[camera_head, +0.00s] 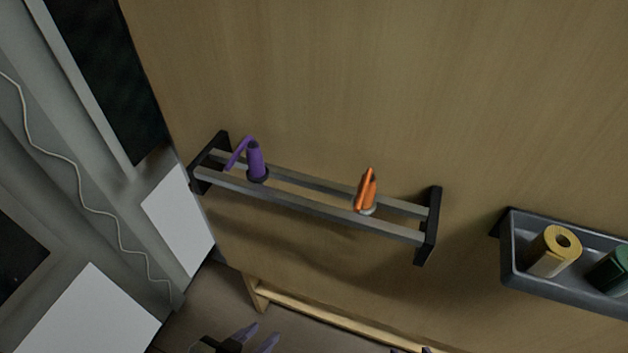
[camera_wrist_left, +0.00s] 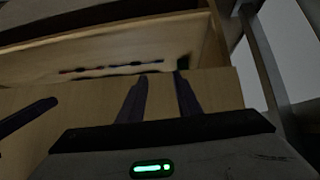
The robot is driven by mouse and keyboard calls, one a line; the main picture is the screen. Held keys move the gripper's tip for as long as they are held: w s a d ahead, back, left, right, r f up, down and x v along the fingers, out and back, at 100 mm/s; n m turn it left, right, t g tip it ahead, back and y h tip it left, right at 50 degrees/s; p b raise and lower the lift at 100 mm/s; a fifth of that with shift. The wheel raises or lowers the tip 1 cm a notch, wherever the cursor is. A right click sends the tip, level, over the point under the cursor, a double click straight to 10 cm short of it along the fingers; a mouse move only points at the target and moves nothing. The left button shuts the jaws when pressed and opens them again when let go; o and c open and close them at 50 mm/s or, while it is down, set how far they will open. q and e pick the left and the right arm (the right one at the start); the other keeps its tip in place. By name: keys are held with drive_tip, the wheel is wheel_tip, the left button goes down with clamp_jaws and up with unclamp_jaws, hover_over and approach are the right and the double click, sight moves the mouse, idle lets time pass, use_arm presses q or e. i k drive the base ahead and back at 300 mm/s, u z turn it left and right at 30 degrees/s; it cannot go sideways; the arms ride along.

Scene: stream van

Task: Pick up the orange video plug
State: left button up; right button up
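The orange video plug (camera_head: 367,190) stands upright in a rack (camera_head: 310,209) with two grey rails and black end brackets, on the wooden panel. A purple plug (camera_head: 255,160) stands in the same rack, to its left. My left gripper (camera_head: 257,339) shows at the bottom edge of the head view, below the rack and apart from it. In the left wrist view its two fingers (camera_wrist_left: 160,92) are spread with nothing between them. Only a small dark tip, perhaps of my right gripper (camera_head: 426,350), shows at the bottom edge; its fingers are mostly hidden.
A dark tray (camera_head: 513,262) at the right holds a yellow roll (camera_head: 554,251) and a green roll (camera_head: 610,270). A wooden bar (camera_head: 335,316) runs below the rack. White panels and a thin cable (camera_head: 75,165) are at the left. The panel above the rack is clear.

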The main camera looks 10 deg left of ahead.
sight(361, 207)
drive_tip(key=k, duration=0.5)
drive_tip(key=z, duration=4)
drive_tip(key=k, duration=1.5)
drive_tip(key=u, duration=1.45)
drive_tip(key=i, duration=0.5)
drive_tip(key=z, duration=0.05)
